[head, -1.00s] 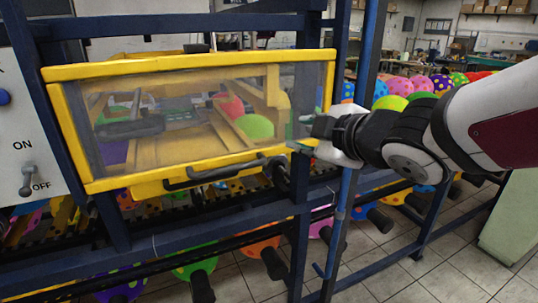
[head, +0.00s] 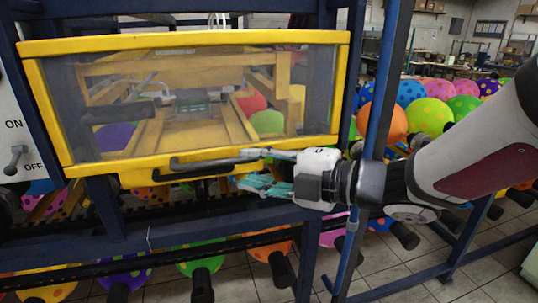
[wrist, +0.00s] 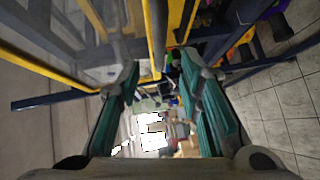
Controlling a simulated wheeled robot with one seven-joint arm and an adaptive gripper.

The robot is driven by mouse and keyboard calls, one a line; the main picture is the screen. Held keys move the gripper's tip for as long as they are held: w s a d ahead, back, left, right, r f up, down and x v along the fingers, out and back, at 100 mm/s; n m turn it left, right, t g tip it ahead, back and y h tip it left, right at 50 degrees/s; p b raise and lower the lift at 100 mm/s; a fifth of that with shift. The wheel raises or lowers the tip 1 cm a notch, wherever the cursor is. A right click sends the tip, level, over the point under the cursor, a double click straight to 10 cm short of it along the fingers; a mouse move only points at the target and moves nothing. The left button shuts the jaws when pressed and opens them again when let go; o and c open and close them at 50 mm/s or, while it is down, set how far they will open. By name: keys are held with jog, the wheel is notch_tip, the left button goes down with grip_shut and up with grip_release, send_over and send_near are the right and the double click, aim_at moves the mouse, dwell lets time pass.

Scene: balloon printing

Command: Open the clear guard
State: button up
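The clear guard (head: 100,108) is a see-through panel in a yellow frame, and it is closed over the machine. Its black handle (head: 205,163) runs along the lower yellow edge. My gripper (head: 243,167) is at the right end of the handle, coming in from the right, with its teal fingers spread one above the other. In the wrist view my gripper (wrist: 160,72) is open, and a dark bar, seemingly the handle (wrist: 156,35), extends ahead between the fingertips. I cannot tell whether the fingers touch it.
Blue frame posts (head: 340,110) and a slanted blue bar (head: 385,95) stand close to my arm. A panel with an ON/OFF lever (head: 15,158) is at the far left. Balloons on black holders (head: 200,262) hang below. More balloons (head: 430,115) are at the right.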

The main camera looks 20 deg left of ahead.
aim_at(222, 164)
jog(key=x, duration=0.8)
jog(key=shift+w+a, duration=0.1)
jog(key=shift+a, duration=0.3)
jog(key=shift+c, duration=0.5)
grip_shut()
